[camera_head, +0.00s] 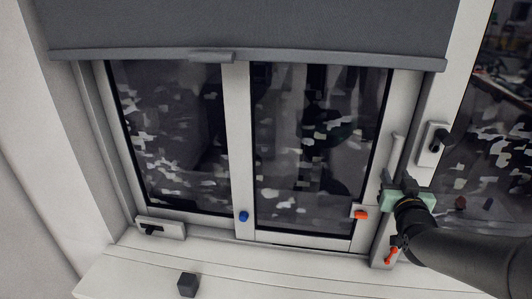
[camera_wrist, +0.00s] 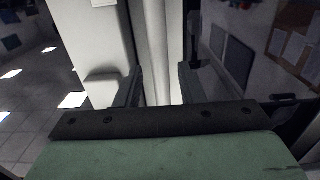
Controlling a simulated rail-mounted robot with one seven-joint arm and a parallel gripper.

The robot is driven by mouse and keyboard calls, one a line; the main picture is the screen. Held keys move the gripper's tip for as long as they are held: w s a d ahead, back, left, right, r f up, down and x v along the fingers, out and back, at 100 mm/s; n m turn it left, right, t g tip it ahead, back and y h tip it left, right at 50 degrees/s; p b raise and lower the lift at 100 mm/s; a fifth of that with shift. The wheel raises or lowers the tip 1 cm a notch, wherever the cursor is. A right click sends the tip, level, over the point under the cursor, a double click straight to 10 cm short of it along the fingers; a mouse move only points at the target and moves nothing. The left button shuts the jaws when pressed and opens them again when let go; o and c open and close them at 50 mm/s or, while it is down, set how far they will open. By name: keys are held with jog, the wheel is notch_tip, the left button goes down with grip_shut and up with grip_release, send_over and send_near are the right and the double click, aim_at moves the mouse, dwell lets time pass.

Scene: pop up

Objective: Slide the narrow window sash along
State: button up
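The window behind the blind has two sashes side by side, a left one (camera_head: 105,85) and a right one (camera_head: 243,150). I cannot tell for sure which is the narrow one. A white upright bar handle (camera_head: 396,152) stands at the right edge of the right sash. My gripper (camera_head: 400,184) is at the lower part of this bar. In the wrist view the two dark fingers (camera_wrist: 162,88) stand apart, one on each side of a white upright bar (camera_wrist: 164,45). The bar fills most of the gap; whether the fingers press on it is unclear.
A grey blind (camera_head: 250,28) covers the top. A blue knob (camera_head: 243,216), an orange catch (camera_head: 361,214) and a red lever (camera_head: 391,256) sit along the lower frame. A black-handled box (camera_head: 160,229) is lower left. A dark cube (camera_head: 187,284) rests on the sill (camera_head: 260,285).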

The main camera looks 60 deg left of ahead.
aim_at(393, 169)
jog(key=p+x, duration=0.1)
jog(key=x, duration=0.3)
jog(key=shift+r+p, duration=0.1)
jog(key=shift+p, duration=0.3)
jog(key=shift+c, duration=0.2)
jog(key=shift+d, duration=0.1)
jog(key=c, duration=0.7)
jog(key=s+a+b, duration=0.2)
jog(key=s+a, duration=0.3)
jog(key=s, duration=0.3)
jog(key=s+a+b, duration=0.1)
jog(key=s+a, duration=0.5)
jog(key=s, duration=0.2)
jog(key=shift+s+a+f+b, duration=0.2)
jog(key=shift+s+a+b, duration=0.05)
jog(key=shift+s+b, duration=0.15)
jog(key=s+a+p, duration=0.4)
jog(key=s+a, duration=0.3)
jog(key=s, duration=0.3)
jog(key=shift+s+a, duration=0.3)
jog(key=shift+s, duration=0.05)
jog(key=o, duration=0.9)
jog(key=shift+r, duration=0.1)
jog(key=shift+o, duration=0.5)
jog(key=shift+w+d, duration=0.1)
jog(key=shift+w, duration=0.05)
